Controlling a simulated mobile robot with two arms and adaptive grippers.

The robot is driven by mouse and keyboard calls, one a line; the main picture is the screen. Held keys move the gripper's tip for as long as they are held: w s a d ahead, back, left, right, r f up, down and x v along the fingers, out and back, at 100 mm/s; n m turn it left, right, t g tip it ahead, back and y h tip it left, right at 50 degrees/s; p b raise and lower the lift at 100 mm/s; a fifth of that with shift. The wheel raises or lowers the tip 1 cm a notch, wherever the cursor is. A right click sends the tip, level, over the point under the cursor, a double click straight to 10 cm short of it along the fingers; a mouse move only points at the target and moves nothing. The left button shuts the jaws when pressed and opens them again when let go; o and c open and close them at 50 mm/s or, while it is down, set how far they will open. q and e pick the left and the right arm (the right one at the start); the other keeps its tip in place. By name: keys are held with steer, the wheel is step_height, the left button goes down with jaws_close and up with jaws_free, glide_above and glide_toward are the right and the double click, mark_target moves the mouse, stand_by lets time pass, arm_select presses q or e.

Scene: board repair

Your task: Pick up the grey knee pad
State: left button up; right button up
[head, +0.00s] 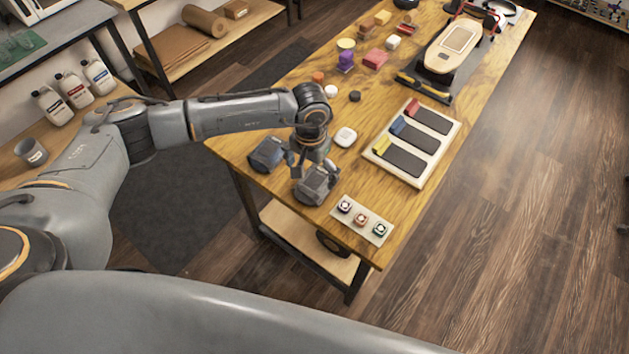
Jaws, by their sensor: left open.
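Two dark grey, bulky pads that look like knee pads lie on the near left part of the wooden table. One knee pad (265,154) is at the table's left edge. The other knee pad (317,187) is nearer to me and to its right. My left gripper (306,170) points down over the table, between the two pads and close to the nearer one. It is open. Its fingers overlap the nearer pad in the picture, and I cannot tell whether they touch it. My right gripper is not in view.
Coloured blocks (375,59) and a skateboard-like item (455,42) stand farther back.

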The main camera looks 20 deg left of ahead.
mark_target(310, 186)
arm_select(q)
step_height(310, 186, down, 4)
steer(key=shift+a+f+p, duration=0.1)
steer(key=shift+f+p, duration=0.15)
steer(key=shift+p, duration=0.65)
steer(key=shift+f, duration=0.25)
steer(key=c, duration=1.3)
